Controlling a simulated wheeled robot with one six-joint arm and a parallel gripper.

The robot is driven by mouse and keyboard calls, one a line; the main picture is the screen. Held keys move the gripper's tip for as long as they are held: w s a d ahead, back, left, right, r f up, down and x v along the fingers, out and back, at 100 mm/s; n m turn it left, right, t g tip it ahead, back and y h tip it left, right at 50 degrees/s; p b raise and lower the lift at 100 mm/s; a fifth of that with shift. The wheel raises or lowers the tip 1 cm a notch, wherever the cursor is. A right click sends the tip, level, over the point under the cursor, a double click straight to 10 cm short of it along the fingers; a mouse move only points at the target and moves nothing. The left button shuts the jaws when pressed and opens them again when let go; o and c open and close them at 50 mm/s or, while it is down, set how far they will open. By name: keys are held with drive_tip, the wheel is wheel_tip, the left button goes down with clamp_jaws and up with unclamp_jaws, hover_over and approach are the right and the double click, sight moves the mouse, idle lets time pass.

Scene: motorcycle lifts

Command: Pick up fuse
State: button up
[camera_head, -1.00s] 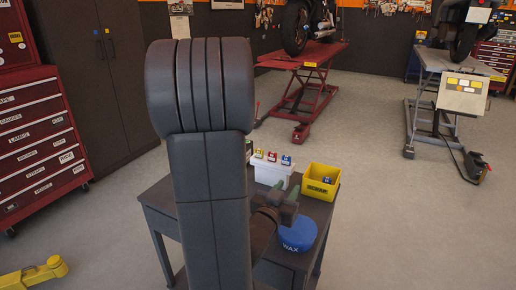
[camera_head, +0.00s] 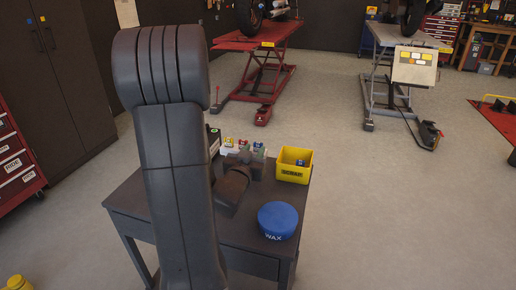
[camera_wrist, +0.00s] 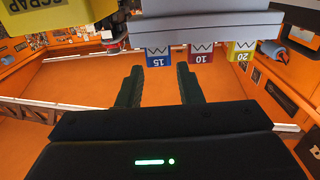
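Three fuses stand in a row on a white holder: blue marked 15 (camera_wrist: 157,57), red marked 10 (camera_wrist: 202,53) and yellow marked 20 (camera_wrist: 242,50). They look upside down in the wrist view. In the head view the yellow fuse (camera_head: 228,141) and blue fuse (camera_head: 259,148) show above the holder, partly behind my wrist. My gripper (camera_wrist: 160,70) is open, its two dark green fingers apart with nothing between them. Its fingertips line up roughly with the blue fuse; contact is not visible. My arm hides part of the holder in the head view.
A yellow bin (camera_head: 293,173), labelled SCRAP in the wrist view, stands right of the holder with a blue fuse (camera_head: 300,163) in it. A blue wax tin (camera_head: 278,220) sits on the dark table (camera_head: 240,232).

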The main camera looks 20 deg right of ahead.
sight(258, 144)
drive_tip(key=x, duration=0.4)
drive_tip(key=shift+w+d, duration=0.25)
drive_tip(key=shift+d, duration=0.05)
drive_tip(key=c, duration=0.6)
drive_tip(key=shift+r, duration=0.1)
